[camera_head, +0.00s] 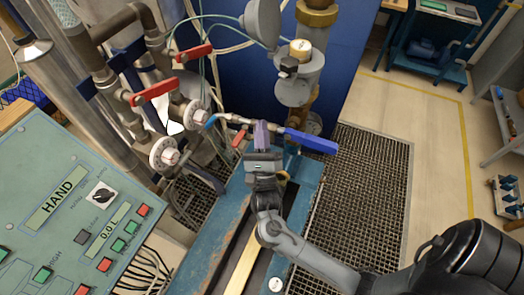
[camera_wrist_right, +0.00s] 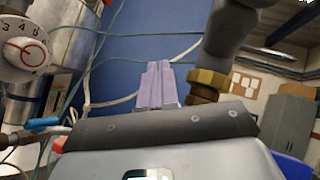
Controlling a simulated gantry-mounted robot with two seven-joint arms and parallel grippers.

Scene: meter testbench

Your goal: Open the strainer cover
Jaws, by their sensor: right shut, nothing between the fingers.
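My right gripper (camera_head: 262,136) is in the middle of the head view, its purple fingers shut together and empty. It points up and away, just left of the blue lever handle (camera_head: 312,141) and below the grey pipe fitting. The same purple fingers stand upright in the right wrist view (camera_wrist_right: 157,85). The grey fitting (camera_head: 298,80) has brass parts and a small round top (camera_head: 300,48); I cannot tell for sure which part is the strainer cover. A grey round body (camera_head: 262,22) sits to its upper left. My left gripper is not in view.
Red-handled valves (camera_head: 155,91) and flanged pipes stand on the left. A green control panel (camera_head: 70,215) fills the lower left. A blue frame (camera_head: 213,235) lies below my right gripper. Floor grating (camera_head: 365,190) and open floor are on the right.

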